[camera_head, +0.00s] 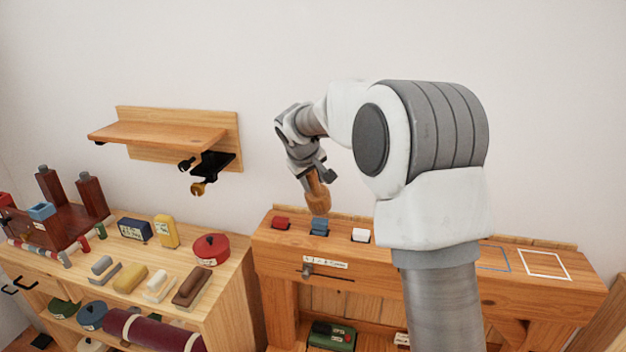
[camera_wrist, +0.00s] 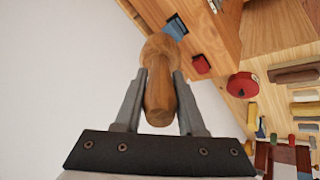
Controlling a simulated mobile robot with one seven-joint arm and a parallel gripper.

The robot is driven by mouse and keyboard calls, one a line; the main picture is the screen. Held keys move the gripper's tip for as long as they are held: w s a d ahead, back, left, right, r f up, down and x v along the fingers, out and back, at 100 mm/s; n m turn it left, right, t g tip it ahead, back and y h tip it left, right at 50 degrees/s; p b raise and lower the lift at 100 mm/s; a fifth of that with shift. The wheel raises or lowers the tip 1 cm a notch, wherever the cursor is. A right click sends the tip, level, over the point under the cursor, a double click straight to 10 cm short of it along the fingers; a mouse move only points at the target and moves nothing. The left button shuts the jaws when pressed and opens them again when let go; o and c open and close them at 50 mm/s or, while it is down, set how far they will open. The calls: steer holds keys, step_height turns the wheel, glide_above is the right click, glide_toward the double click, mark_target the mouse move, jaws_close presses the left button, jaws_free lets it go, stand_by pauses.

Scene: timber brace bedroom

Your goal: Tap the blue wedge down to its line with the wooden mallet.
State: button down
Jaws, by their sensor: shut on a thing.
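My gripper (camera_head: 313,176) is shut on the wooden mallet (camera_head: 318,198), which hangs with its thick rounded end downward. In the wrist view the fingers of my gripper (camera_wrist: 160,80) clasp the mallet's narrower part (camera_wrist: 158,98). The blue wedge (camera_head: 319,228) stands in the timber bench top, directly below the mallet's end. It also shows just beyond the mallet in the wrist view (camera_wrist: 177,29). The mallet's end looks very close to the wedge's top; I cannot tell whether they touch. The wedge's line cannot be made out.
A red wedge (camera_head: 281,223) sits left of the blue one and a white wedge (camera_head: 361,236) right. A low cabinet (camera_head: 225,285) at left carries blocks and a red round tin (camera_head: 211,249). A wall shelf (camera_head: 160,137) with black and yellow clips hangs behind.

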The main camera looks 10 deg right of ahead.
mark_target(314, 201)
stand_by(0.4)
step_height(314, 201, down, 5)
steer(key=b, duration=0.4)
steer(key=shift+r, duration=0.1)
step_height(314, 201, up, 5)
steer(key=p, duration=0.4)
steer(key=shift+r, duration=0.1)
steer(key=shift+w+r+p, duration=0.2)
steer(key=shift+p, duration=0.6)
steer(key=shift+w+d+p, duration=0.1)
steer(key=shift+w+p, duration=0.05)
steer(key=shift+p, duration=0.4)
steer(key=p, duration=0.3)
steer(key=w+g+p, duration=0.1)
steer(key=p, duration=0.2)
steer(key=shift+w+d+r+g+y+p, duration=0.1)
steer(key=shift+w+d+g+y+p, duration=0.2)
steer(key=shift+d+p, duration=0.1)
steer(key=p, duration=0.3)
steer(key=shift+w+d+g, duration=0.1)
steer(key=shift+w+g, duration=0.2)
steer(key=shift+w, duration=0.05)
